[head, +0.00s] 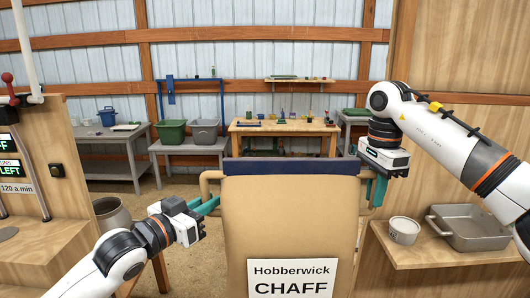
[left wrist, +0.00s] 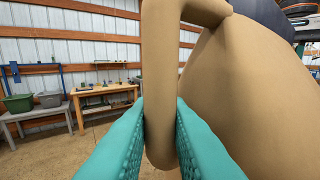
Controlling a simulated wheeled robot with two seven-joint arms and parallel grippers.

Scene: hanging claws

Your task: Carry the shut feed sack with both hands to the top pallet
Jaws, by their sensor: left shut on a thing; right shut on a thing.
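The feed sack (head: 290,215) is tan, with a dark blue band (head: 291,167) along its top and a white label reading "Hobberwick CHAFF". It is upright in front of me in the head view, its lower end cut off by the frame. It has a loop handle on each side. My left gripper (head: 208,207) is shut on the left handle; in the left wrist view its teal fingers pinch the handle (left wrist: 160,95) from both sides. My right gripper (head: 375,185) is shut on the right handle, seen only partly. I cannot make out the top pallet.
A wooden shelf (head: 440,255) at right holds a small white tub (head: 403,230) and a grey metal pan (head: 472,226). A wooden panel with displays stands at left, a metal can (head: 112,216) beside it. Workbenches with green (head: 171,132) and grey bins (head: 205,131) line the back wall.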

